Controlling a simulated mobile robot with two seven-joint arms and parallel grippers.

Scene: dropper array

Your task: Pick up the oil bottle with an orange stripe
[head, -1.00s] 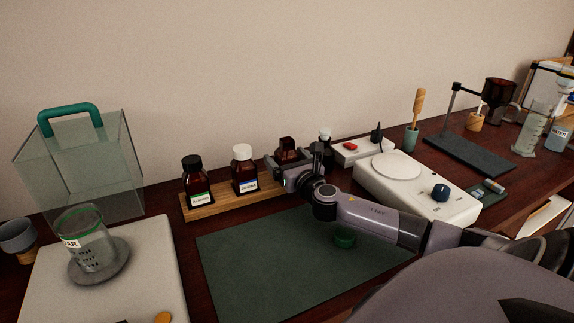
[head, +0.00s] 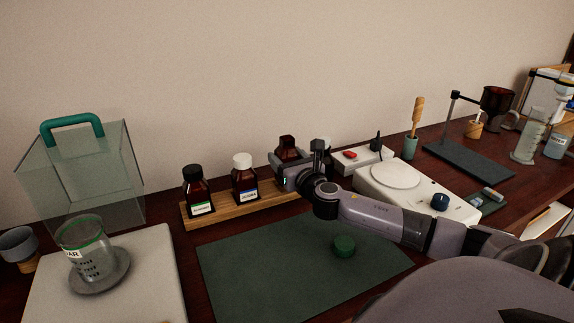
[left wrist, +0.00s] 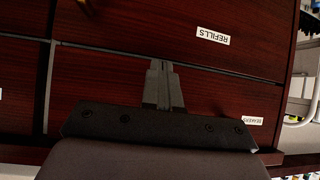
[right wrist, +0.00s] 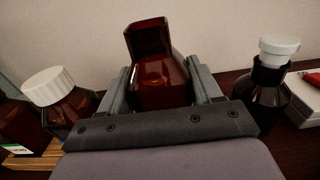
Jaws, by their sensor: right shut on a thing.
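My right gripper (head: 286,159) is shut on an amber bottle (head: 287,144) at the right part of the wooden rack. In the right wrist view this bottle (right wrist: 160,80) stands between the two fingers, its angular top bare of any cap. Its label and any orange stripe are hidden. Two other amber bottles stand on the rack: a black-capped one with a green-striped label (head: 197,192) and a white-capped one with a blue-striped label (head: 244,178). My left gripper (left wrist: 161,65) is shut and empty, in front of dark wooden drawers in the left wrist view.
A dark bottle with a white cap (right wrist: 268,80) stands close right of the gripper. A white device (head: 415,194) stands right; a clear box (head: 85,170) stands left.

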